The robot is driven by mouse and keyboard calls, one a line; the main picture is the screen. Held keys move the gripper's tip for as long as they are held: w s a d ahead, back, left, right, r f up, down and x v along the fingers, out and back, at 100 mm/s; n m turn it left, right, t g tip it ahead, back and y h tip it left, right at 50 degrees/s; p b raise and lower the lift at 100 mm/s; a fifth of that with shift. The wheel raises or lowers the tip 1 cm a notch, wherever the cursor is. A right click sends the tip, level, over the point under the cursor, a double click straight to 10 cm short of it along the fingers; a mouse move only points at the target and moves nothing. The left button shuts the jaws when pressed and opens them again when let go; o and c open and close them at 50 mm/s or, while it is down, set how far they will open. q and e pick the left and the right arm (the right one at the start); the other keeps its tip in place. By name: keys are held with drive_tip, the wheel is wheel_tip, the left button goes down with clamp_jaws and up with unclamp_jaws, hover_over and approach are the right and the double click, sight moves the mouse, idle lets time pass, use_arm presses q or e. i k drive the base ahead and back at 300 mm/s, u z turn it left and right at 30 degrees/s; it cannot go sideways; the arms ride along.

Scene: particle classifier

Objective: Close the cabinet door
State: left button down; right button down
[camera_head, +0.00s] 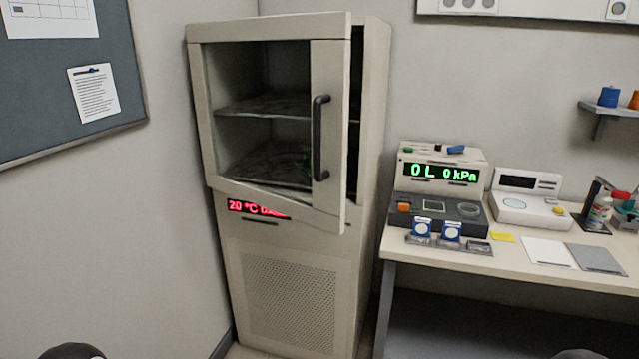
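The tall beige cabinet (290,290) stands in the corner, left of the middle. Its upper door (330,75) has a beige frame around a glass pane and stands ajar, its right edge swung out from the cabinet body. A dark vertical handle (319,138) is on the door's right side. Two shelf levels show behind the glass. A red display (258,208) below is partly covered by the door. No gripper can be made out. Only dark rounded shapes, likely parts of my arms, show at the bottom edge, left and right.
A bench (450,256) stands right of the cabinet. It holds a device with a green display (441,172), a white instrument (528,205) and small bottles (599,209). A dark notice board (50,90) hangs on the left wall. The space before the cabinet looks clear.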

sight(329, 33)
drive_tip(key=i, duration=0.9)
drive_tip(key=u, duration=0.05)
